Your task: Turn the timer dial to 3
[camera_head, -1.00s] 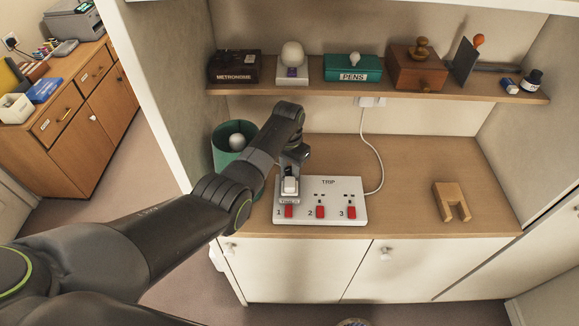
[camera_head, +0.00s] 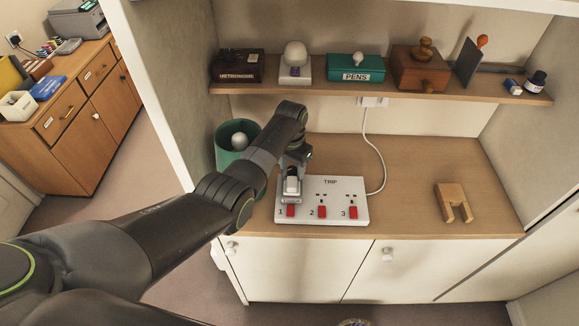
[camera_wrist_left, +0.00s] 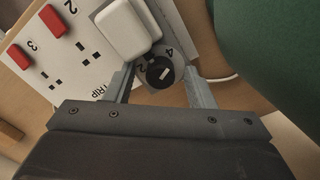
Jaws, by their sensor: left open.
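The timer is a small grey unit at socket 1 of the white power strip marked TRIP (camera_head: 335,204). Its round black dial (camera_wrist_left: 160,75) with a white mark shows in the left wrist view, between the digits 2 and 4. A white plug block (camera_head: 291,186) sits beside the dial; it also shows in the wrist view (camera_wrist_left: 124,27). My left gripper (camera_wrist_left: 160,70) is open, its two fingers on either side of the dial, apart or touching I cannot tell. In the head view my wrist hides the dial. My right gripper is out of view.
The strip has red switches (camera_head: 322,212) along its front. A white cord (camera_head: 382,160) runs up to the wall. A green bin (camera_head: 227,158) stands close left of my forearm. A loaded shelf (camera_head: 400,94) hangs above.

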